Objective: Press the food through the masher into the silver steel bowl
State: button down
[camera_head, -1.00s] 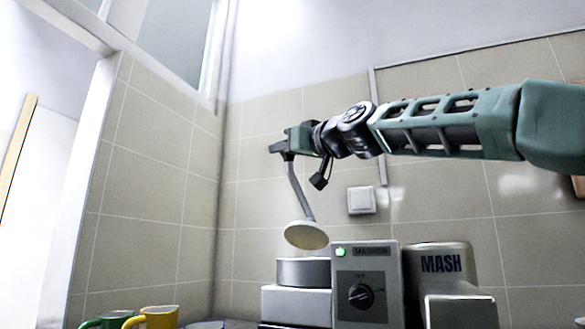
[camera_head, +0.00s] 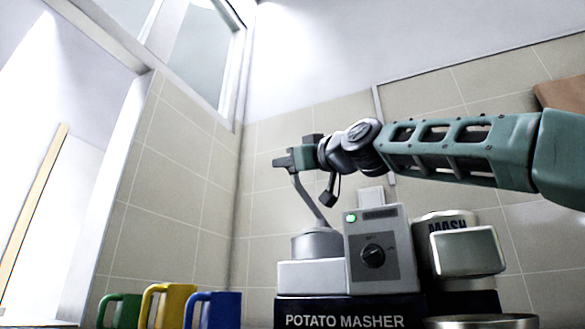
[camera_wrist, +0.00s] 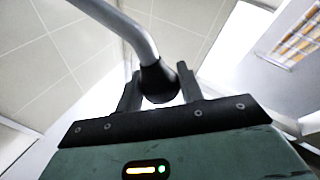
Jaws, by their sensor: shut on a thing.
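The potato masher (camera_head: 350,318) stands low in the middle of the head view, with a green light lit on its grey control box (camera_head: 380,245). My gripper (camera_head: 290,163) is above and left of that box. It is shut on the grey handle of a pusher (camera_head: 310,203); in the wrist view the handle (camera_wrist: 138,38) ends in a dark knob between the fingers. The pusher slants down to the round feed opening (camera_head: 317,245); its disc is at the opening, and I cannot tell how deep. A silver bowl (camera_head: 480,322) shows its rim below the steel spout (camera_head: 466,251). No food is visible.
Green (camera_head: 122,310), yellow (camera_head: 165,305) and blue (camera_head: 212,309) mugs stand left of the masher. A tiled wall and a white switch plate (camera_head: 371,196) are behind it. A brown board (camera_head: 562,93) is at upper right.

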jog(key=shift+f, duration=0.15)
dwell(0.3)
jog(key=c, duration=0.9)
grip_release()
jog(key=shift+s+d+f+b, duration=0.15)
jog(key=shift+s+d+b, duration=0.05)
jog(key=shift+b, duration=0.2)
jog(key=b+v, duration=1.2)
jog(key=v, duration=0.4)
jog(key=shift+s+d+b, duration=0.2)
jog(key=shift+s+b, duration=0.15)
